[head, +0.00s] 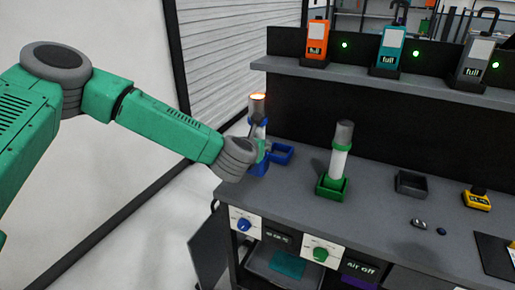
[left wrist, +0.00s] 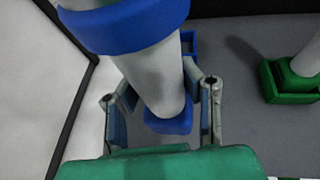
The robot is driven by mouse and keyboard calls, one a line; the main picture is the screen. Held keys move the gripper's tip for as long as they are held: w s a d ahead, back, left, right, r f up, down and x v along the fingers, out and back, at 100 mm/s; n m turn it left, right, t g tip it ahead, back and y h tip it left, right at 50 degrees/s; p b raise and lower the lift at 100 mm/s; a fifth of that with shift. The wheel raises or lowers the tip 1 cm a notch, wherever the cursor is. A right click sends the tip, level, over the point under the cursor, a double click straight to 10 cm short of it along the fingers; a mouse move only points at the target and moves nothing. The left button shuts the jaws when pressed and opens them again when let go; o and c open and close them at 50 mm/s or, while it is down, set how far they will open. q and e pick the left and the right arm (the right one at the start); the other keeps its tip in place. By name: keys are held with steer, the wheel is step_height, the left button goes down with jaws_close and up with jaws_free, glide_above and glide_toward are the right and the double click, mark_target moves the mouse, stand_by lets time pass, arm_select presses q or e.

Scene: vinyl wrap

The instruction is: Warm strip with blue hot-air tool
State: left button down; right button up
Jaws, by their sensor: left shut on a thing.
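The blue hot-air tool (head: 258,106) stands roughly upright at the left end of the bench, its top rim glowing orange. My left gripper (head: 260,146) is shut around its body. In the left wrist view the tool's pale body (left wrist: 155,75) passes between the fingers of the left gripper (left wrist: 160,92), with a wide blue band above and a blue end below. A blue holder (head: 283,153) is right beside the tool; it also shows in the left wrist view (left wrist: 189,43). I cannot make out a strip. My right gripper is not in view.
A green-based tool (head: 341,152) stands in a green holder. A grey holder (head: 411,185) is empty. A yellow item (head: 477,199) and small parts lie to the right. Blue (head: 243,224) and green (head: 320,254) knobs are on the front. The shelf (head: 390,82) carries several devices.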

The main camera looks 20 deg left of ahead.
arm_select(q)
steer(key=s+b, duration=0.1)
steer(key=s, duration=1.5)
steer(key=shift+s+a, duration=0.3)
steer(key=shift+a, duration=0.05)
